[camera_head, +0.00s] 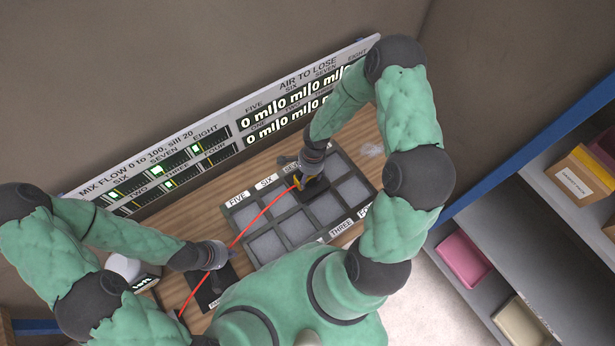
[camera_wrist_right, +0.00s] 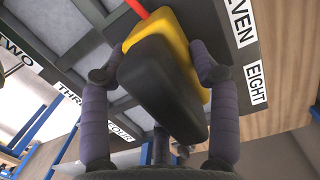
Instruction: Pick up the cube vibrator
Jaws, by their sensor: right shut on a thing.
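The cube vibrator, a black and yellow body, sits between the fingers of my right gripper (camera_head: 311,165). In the right wrist view the cube vibrator (camera_wrist_right: 160,85) fills the middle, with dark fingers pressed on both sides, so the gripper is shut on it. A red cord runs from its yellow end. In the head view only a small yellow part (camera_head: 298,181) shows; the arm hides the rest. It is over the grey tray (camera_head: 284,216), near the SEVEN label. My left gripper (camera_head: 222,256) is beside a black pad at the lower left; its fingers are too small to read.
The tray has several square compartments with numbered labels. The red cord (camera_head: 252,222) crosses it toward the black pad (camera_head: 209,290). A display panel (camera_head: 215,130) stands along the table's back. A white round container (camera_head: 124,265) is at left. Shelves with bins (camera_head: 465,258) stand at right.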

